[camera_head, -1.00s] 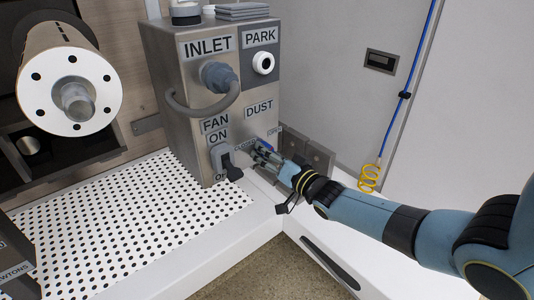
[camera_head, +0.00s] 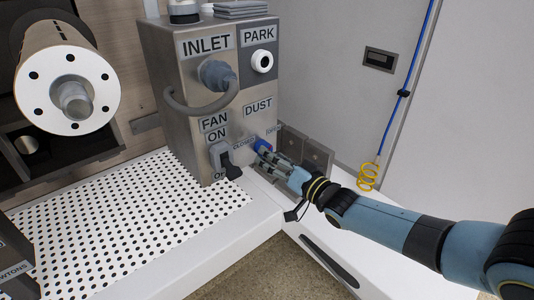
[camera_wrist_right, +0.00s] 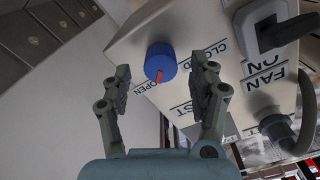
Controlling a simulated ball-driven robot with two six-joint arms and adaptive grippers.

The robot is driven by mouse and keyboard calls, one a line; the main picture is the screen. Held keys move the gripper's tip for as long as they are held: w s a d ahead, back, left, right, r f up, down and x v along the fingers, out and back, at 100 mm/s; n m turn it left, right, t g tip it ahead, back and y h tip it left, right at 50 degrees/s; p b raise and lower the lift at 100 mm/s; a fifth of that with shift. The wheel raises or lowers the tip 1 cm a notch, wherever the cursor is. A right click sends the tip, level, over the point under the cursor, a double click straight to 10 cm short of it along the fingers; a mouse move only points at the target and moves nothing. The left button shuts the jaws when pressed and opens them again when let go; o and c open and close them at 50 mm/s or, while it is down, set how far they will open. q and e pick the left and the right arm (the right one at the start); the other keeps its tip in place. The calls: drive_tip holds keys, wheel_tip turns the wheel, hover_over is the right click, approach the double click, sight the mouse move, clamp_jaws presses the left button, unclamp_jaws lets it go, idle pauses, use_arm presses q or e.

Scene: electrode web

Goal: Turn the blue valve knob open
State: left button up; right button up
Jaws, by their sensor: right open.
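The blue valve knob (camera_head: 262,146) sits on the front of the grey metal box, below the DUST label. In the right wrist view the knob (camera_wrist_right: 160,60) has a red mark that points toward the OPEN label (camera_wrist_right: 146,87); the CLOSED label (camera_wrist_right: 207,53) lies to its right. My right gripper (camera_head: 264,157) is just in front of the knob, open and empty. In the right wrist view its two fingers (camera_wrist_right: 167,72) stand on either side of the knob, apart from it. My left gripper is not in view.
A fan switch (camera_head: 222,160) sticks out left of the knob. A hose (camera_head: 205,107) curves from the inlet above. Hinge-like metal plates (camera_head: 305,150) are just right of the box. A white perforated table (camera_head: 130,225) lies in front.

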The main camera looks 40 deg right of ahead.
drive_tip(key=s, duration=0.8)
drive_tip(key=shift+s+d, duration=0.35)
